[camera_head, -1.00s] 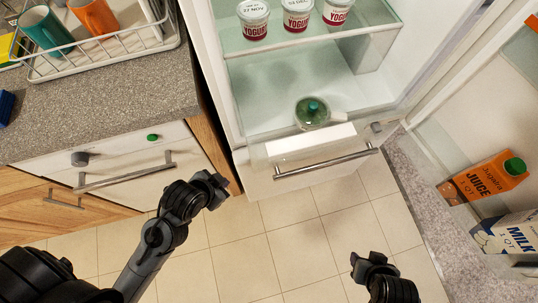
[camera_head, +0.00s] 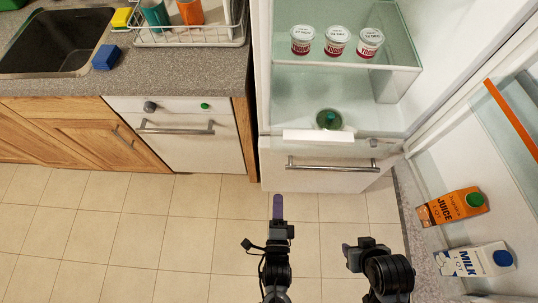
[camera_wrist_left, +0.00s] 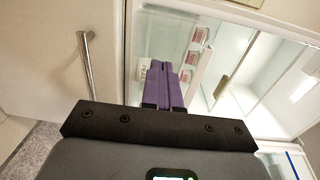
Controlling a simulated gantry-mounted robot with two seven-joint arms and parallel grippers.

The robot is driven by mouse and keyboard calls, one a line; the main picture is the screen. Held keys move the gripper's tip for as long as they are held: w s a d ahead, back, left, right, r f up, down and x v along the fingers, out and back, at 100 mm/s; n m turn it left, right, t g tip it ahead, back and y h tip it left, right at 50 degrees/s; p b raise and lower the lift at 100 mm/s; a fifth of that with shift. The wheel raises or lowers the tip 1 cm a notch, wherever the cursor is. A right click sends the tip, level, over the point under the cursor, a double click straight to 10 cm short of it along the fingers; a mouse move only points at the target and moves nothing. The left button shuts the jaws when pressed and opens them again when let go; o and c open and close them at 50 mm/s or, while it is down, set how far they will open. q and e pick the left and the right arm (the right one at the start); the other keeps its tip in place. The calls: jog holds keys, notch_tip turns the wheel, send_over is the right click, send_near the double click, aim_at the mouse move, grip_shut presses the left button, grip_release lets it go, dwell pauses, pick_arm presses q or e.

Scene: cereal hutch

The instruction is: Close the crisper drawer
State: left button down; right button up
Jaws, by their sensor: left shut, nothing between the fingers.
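The crisper drawer (camera_head: 275,172) is the white front with a long metal bar handle (camera_head: 333,165) at the bottom of the open fridge. How far it stands out is hard to tell from above. My left gripper (camera_head: 277,203) is shut and empty, its purple fingers pointing at the fridge, below and left of the handle and apart from it in the picture. In the left wrist view its fingers (camera_wrist_left: 165,85) are together, with the bar handle (camera_wrist_left: 88,65) to their left. My right gripper (camera_head: 349,250) is lower right; its finger opening is unclear.
A green-topped round item (camera_head: 329,119) lies behind the drawer front. Yogurt cups (camera_head: 336,40) stand on the shelf above. The open fridge door at right holds a juice carton (camera_head: 452,207) and milk carton (camera_head: 472,260). A dishwasher-like front (camera_head: 190,150) is left. The tiled floor is clear.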

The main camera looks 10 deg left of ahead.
pick_arm(q)
notch_tip(320, 180, up, 2)
jog(key=w, duration=0.3)
jog(key=b, duration=0.4)
send_near(279, 143)
jog(key=w, duration=0.5)
jog(key=shift+w+a+f, duration=0.1)
jog(key=shift+w+a, duration=0.2)
jog(key=shift+w, duration=0.05)
jog(key=shift+w+a, duration=0.1)
jog(key=shift+w, duration=0.45)
pick_arm(e)
jog(key=x, duration=0.3)
jog(key=shift+a+f, duration=0.2)
jog(key=shift+a, duration=0.15)
